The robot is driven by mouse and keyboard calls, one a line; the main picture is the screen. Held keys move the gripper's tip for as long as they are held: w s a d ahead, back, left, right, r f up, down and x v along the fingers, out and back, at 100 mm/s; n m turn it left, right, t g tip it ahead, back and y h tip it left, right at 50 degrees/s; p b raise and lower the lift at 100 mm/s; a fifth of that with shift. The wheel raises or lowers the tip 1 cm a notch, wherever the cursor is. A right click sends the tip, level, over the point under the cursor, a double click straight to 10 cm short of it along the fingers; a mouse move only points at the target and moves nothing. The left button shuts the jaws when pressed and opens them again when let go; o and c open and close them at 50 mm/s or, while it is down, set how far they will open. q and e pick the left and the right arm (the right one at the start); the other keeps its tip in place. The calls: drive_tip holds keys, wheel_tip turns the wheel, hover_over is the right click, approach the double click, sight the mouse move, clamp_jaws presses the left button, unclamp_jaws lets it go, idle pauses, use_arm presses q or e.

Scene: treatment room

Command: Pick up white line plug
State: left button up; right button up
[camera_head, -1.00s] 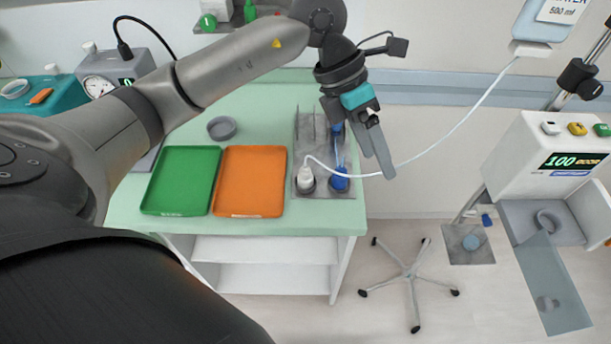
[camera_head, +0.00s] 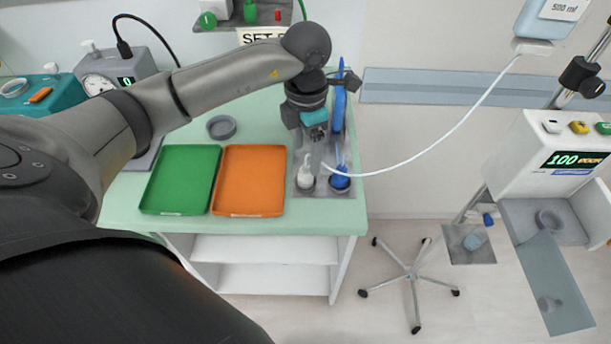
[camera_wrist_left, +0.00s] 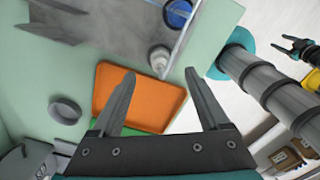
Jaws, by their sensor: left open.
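The white line plug (camera_head: 306,176) stands in a dark round holder on the grey mat at the table's right end. It also shows in the left wrist view (camera_wrist_left: 159,58), ahead of the fingers. A blue plug (camera_head: 341,178) stands in the holder to its right, and shows in the wrist view (camera_wrist_left: 177,13). My left gripper (camera_head: 315,155) points down beside and above the white plug. A dark two-pronged shape (camera_wrist_left: 290,48), possibly my right gripper, is small at the right edge.
A green tray (camera_head: 180,180) and an orange tray (camera_head: 250,182) lie left of the mat. A white tube (camera_head: 440,135) runs from the bag at the upper right towards the plugs. A small grey bowl (camera_head: 221,127) stands behind the trays. A pump on a stand is to the right.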

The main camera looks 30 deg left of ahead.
sight(305, 165)
use_arm(q)
drive_tip(key=shift+s+f, duration=0.1)
drive_tip(key=shift+f, duration=2.7)
clamp_jaws()
